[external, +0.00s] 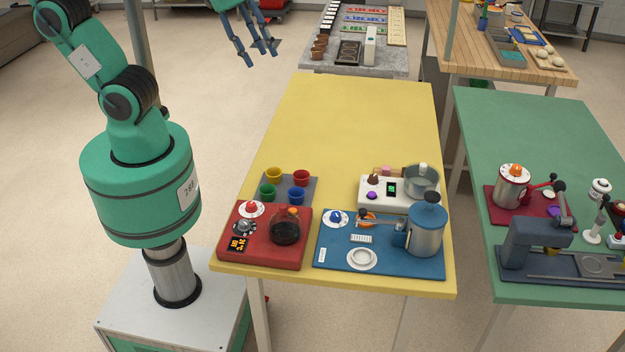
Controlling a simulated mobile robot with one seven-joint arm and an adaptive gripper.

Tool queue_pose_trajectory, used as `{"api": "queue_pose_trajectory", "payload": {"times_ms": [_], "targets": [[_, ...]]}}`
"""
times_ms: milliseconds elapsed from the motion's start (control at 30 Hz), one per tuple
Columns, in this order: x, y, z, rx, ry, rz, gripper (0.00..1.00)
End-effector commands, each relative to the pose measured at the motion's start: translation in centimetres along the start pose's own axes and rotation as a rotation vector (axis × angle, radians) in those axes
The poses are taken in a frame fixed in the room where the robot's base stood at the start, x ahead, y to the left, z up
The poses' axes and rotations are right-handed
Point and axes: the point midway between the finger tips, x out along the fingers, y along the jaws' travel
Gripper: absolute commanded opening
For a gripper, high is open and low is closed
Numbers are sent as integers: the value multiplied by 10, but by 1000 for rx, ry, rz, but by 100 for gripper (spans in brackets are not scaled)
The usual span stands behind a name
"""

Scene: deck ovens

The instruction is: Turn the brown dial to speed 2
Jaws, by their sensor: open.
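A small brown dial (374,179) sits on the left part of a white appliance (402,206) on the yellow table. Its pointer and speed marks are too small to read. A purple knob (372,195) and a dark display with green figures (391,187) are close to it. A grey pot with a lid (423,182) stands on the appliance's right side. My gripper (258,50) is at the top edge of the view, open and empty. It hangs high up, far from the dial and touching nothing.
A blue board (335,257) with a large blue-lidded canister (427,228) stands in front of the appliance. A red unit (262,259) and a grey tray of coloured cups (290,182) are to the left. The yellow table's far half (350,115) is clear.

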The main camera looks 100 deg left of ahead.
Motion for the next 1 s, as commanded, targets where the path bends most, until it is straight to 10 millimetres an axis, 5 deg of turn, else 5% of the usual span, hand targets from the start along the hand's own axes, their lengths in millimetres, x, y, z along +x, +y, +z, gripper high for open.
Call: {"api": "queue_pose_trajectory", "payload": {"times_ms": [467,1000], "targets": [[79,-5,-93,-294,-119,-54,45],[214,-26,-166,-623,-234,-143,45]]}}
